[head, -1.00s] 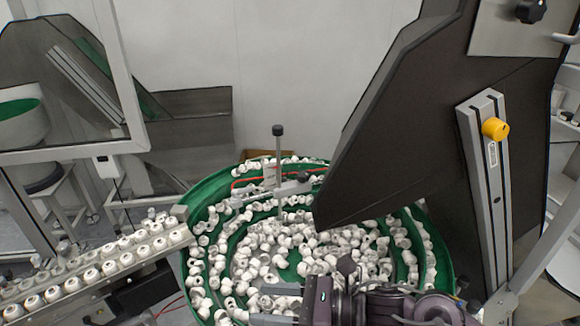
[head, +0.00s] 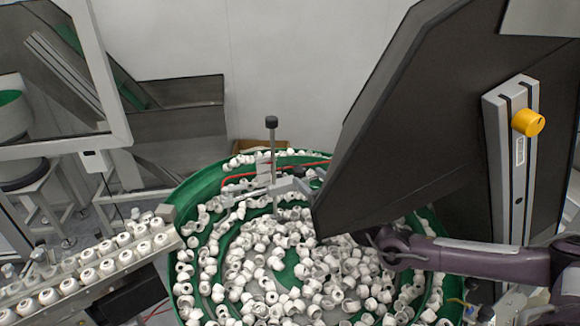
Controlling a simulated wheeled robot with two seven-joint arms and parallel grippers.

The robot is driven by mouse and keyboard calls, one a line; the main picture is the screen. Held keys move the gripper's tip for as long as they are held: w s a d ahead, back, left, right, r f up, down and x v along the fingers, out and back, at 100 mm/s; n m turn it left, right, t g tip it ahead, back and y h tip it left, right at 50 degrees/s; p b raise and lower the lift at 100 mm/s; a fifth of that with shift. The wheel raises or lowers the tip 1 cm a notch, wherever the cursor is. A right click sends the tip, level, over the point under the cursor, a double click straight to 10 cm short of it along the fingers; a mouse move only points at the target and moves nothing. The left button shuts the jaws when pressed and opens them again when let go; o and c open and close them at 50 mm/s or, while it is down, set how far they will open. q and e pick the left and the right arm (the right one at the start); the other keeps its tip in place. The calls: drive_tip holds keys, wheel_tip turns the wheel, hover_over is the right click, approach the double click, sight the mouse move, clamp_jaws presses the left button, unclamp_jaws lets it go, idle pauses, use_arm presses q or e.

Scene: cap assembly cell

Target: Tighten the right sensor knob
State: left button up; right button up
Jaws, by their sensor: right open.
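A yellow knob (head: 528,122) sits on a grey slotted metal profile (head: 514,185) at the right, in front of a large dark panel. A black knob (head: 271,122) tops a thin upright post at the back of the green bowl. My right arm comes in from the right edge, low across the picture. My right gripper (head: 380,244), at the arm's left end, is open and over the bowl's right side, below the dark panel's lower edge. It is apart from both knobs; its fingertips are small and hard to make out. My left gripper is out of view.
The green bowl (head: 188,196) is full of loose white caps. A chute (head: 115,262) with rows of white caps runs to the left. The dark panel (head: 440,110) slants over the bowl's right side and blocks room there. A framed window stands at the far left.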

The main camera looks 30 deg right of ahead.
sight(304, 173)
drive_tip(key=w, duration=0.2)
drive_tip(key=w+p, duration=0.1)
drive_tip(key=w, duration=0.1)
drive_tip(key=w+p, duration=0.1)
drive_tip(key=w, duration=0.1)
drive_tip(key=shift+a, duration=0.4)
drive_tip(key=shift+s, duration=0.1)
drive_tip(key=shift+c, duration=0.3)
drive_tip(key=shift+f, duration=0.1)
drive_tip(key=c, duration=0.9)
